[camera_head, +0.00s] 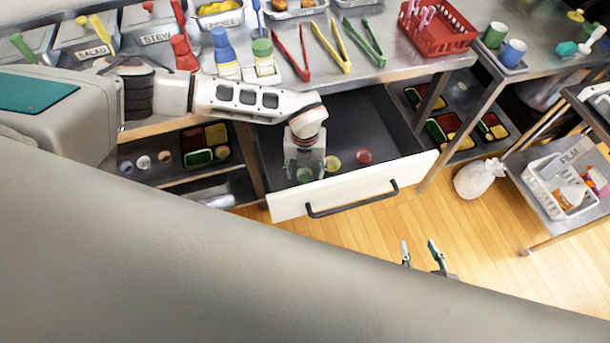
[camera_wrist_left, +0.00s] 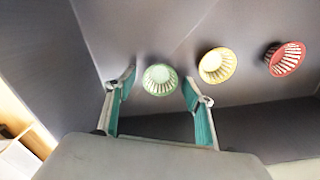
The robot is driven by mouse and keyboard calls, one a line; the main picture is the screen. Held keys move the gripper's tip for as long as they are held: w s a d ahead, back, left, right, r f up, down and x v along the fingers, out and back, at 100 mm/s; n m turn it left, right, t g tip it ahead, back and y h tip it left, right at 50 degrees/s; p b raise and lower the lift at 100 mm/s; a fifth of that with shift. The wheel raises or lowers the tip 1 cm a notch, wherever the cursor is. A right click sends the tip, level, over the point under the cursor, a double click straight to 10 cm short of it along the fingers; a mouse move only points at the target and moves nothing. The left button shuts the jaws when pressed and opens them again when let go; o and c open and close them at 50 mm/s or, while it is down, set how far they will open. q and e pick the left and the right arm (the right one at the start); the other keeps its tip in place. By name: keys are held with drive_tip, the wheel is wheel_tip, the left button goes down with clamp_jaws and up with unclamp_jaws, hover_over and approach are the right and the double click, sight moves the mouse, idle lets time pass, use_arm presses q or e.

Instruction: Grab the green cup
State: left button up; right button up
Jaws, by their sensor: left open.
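A small ribbed green cup (camera_head: 304,174) is in the open drawer (camera_head: 345,190), partly hidden by my left gripper (camera_head: 304,163) in the head view. In the left wrist view the green cup (camera_wrist_left: 160,79) shows between the spread teal fingers of my left gripper (camera_wrist_left: 159,82), with space on both sides. The left gripper is open and holds nothing. My right gripper (camera_head: 421,248) is at the lower right over the wooden floor, fingers apart and empty.
A yellow cup (camera_wrist_left: 217,65) and a red cup (camera_wrist_left: 285,59) line up to the right of the green cup. Drawer walls surround them. A larger green mug (camera_head: 494,35) and a blue mug (camera_head: 513,53) stand on the counter. Tongs (camera_head: 330,48) lie above the drawer.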

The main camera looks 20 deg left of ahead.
use_arm(q)
drive_tip(key=c, duration=0.8)
drive_tip(key=shift+r, duration=0.1)
